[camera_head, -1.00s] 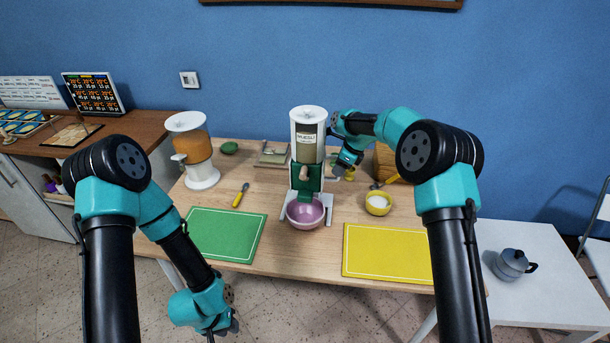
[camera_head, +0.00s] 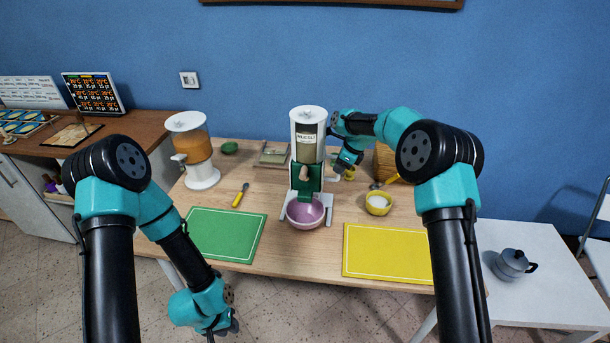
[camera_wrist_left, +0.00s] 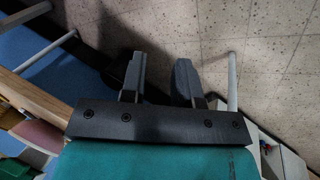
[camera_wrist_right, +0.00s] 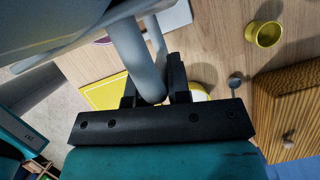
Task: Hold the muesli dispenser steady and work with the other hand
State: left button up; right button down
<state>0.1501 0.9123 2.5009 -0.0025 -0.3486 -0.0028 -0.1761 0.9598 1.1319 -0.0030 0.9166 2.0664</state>
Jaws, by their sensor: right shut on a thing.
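The muesli dispenser (camera_head: 307,145) stands upright at the table's back middle, with a clear container, a green body and a white lid. Its knob (camera_head: 304,173) faces the front. A pink bowl (camera_head: 305,213) sits under it. My right gripper (camera_head: 342,172) is at the dispenser's right side. In the right wrist view my right gripper (camera_wrist_right: 155,88) is shut on a grey curved side handle (camera_wrist_right: 130,45). My left gripper (camera_head: 230,322) is low, in front of the table's left part and away from the dispenser. The left wrist view shows it (camera_wrist_left: 160,75) open and empty over floor.
An orange-filled dispenser (camera_head: 194,148) stands at the back left. A green mat (camera_head: 225,235) and a yellow mat (camera_head: 388,253) lie at the front. A yellow bowl (camera_head: 378,204) with white contents is right of the pink bowl. A yellow-handled tool (camera_head: 240,196) lies on the left.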

pick_arm(q)
jog(key=shift+o, duration=0.3)
jog(key=shift+o, duration=0.8)
jog(key=shift+w, duration=0.1)
jog(key=shift+o, duration=0.3)
jog(key=shift+w+d+r, duration=0.1)
jog(key=shift+w, duration=0.2)
jog(key=w+d+r+t, duration=0.3)
jog(key=w, duration=0.2)
jog(key=w+d+r+n+t, duration=0.1)
jog(key=w+d+r+t, duration=0.1)
jog(key=w+r, duration=0.2)
jog(key=w+d+r+n+t, duration=0.1)
jog(key=w+d+r+t, duration=0.2)
jog(key=w, duration=0.4)
jog(key=shift+w+d+r+t+y, duration=0.15)
jog(key=shift+d+r+t+y, duration=0.15)
jog(key=shift+d+r+y, duration=0.15)
jog(key=w+d+r+n+t, duration=0.1)
jog(key=d+r+t, duration=0.1)
jog(key=r, duration=0.4)
jog(key=w+d+r+n+t, duration=0.1)
jog(key=w+d+r+t, duration=0.1)
jog(key=d+r, duration=0.3)
jog(key=w+d+r+n+t, duration=0.1)
jog(key=d+r+t, duration=0.3)
jog(key=r, duration=0.4)
jog(key=shift+w+r+n, duration=0.15)
jog(key=shift+w+n, duration=0.15)
jog(key=shift+w, duration=0.45)
